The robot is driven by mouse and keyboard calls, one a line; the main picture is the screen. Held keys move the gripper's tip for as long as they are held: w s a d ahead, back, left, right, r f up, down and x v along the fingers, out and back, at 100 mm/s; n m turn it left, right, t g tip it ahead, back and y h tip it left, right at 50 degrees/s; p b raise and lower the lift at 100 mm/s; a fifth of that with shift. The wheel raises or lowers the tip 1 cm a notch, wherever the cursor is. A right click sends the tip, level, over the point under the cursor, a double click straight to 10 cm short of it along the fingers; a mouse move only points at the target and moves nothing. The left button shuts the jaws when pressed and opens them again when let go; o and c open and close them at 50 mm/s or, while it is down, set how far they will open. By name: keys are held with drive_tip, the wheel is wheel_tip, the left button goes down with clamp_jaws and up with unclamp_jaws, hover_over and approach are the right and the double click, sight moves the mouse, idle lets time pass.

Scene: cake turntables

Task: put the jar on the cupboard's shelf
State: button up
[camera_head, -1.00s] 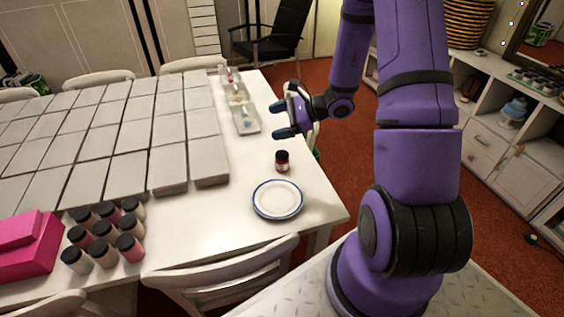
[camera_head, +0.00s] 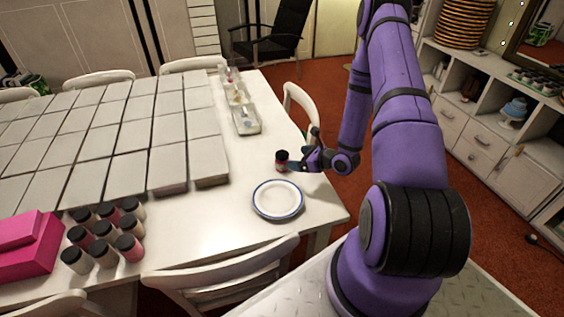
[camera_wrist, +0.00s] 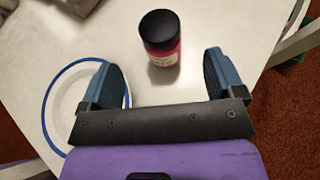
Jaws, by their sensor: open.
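A small jar with a black lid and a red body (camera_head: 282,163) stands upright on the white table (camera_head: 215,235), above the white plate in the head view. My gripper (camera_head: 290,164) is low over the table at the jar's right side. In the wrist view the jar (camera_wrist: 162,38) stands just ahead of the open blue fingers (camera_wrist: 166,80), roughly midway between their lines, with nothing held. The white cupboard (camera_head: 485,125) with open shelf compartments and drawers stands at the right of the head view, partly behind my arm.
A blue-rimmed plate (camera_head: 278,200) lies close to the jar. Several similar jars (camera_head: 104,236) stand beside a pink box (camera_head: 28,243). Grey slabs (camera_head: 120,140) cover the table's left. A chair (camera_head: 300,105) stands at its right edge. The cupboard holds a blue-topped object (camera_head: 514,110) and a brown object (camera_head: 470,88).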

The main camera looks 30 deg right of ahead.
sight(287, 156)
drive_tip(key=shift+r+x, duration=0.2)
drive_tip(key=shift+x, duration=3.8)
drive_tip(key=shift+w, duration=0.1)
drive_tip(key=c, duration=1.2)
drive_tip(key=shift+o, duration=0.2)
